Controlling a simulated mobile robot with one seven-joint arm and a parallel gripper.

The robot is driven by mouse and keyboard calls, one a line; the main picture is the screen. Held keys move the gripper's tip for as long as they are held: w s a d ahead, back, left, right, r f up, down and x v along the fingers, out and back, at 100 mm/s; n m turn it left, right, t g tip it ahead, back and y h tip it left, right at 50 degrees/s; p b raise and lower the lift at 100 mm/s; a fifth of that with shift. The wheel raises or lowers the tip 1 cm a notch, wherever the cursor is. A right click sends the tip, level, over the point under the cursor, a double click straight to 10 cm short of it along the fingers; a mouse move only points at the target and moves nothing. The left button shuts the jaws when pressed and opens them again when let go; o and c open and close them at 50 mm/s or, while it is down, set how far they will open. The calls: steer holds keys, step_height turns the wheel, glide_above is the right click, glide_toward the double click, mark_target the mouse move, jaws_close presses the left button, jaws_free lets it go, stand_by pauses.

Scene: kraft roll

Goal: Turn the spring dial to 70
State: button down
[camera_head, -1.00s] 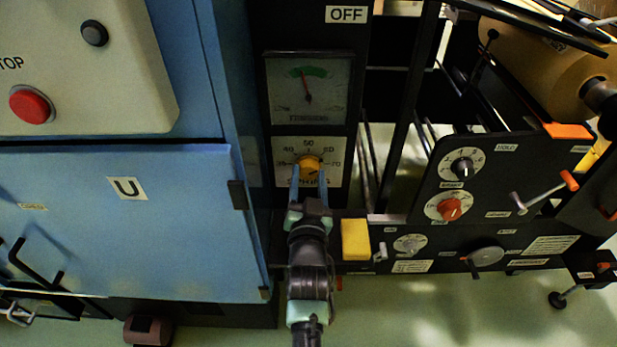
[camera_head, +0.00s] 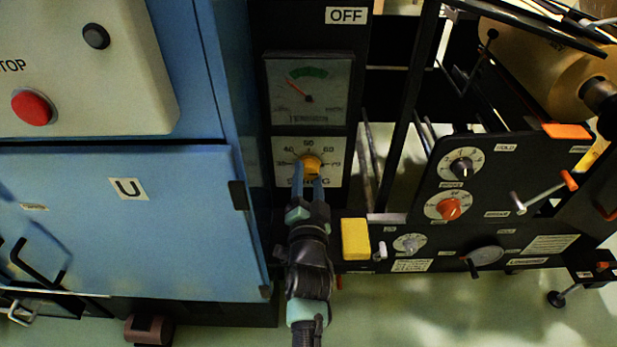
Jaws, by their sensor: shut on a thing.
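The knob's pointer is too small and partly hidden to read. My gripper (camera_head: 309,170) comes up from below, its two blue fingers on either side of the knob, shut on it. The fingers cover part of the lettering under the dial. Above the dial, a gauge (camera_head: 308,88) with a green band has its red needle pointing up and left, outside the band.
A blue cabinet door (camera_head: 120,225) marked U stands to the left. A yellow block (camera_head: 355,239) sits just right of my wrist. A black panel with a red knob (camera_head: 449,209) and a crank is further right.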

steer(key=shift+c, duration=1.3)
jaws_free()
steer(key=s+p, duration=0.4)
steer(key=s, duration=0.9)
steer(key=shift+p, duration=0.35)
steer(key=shift+r, duration=0.1)
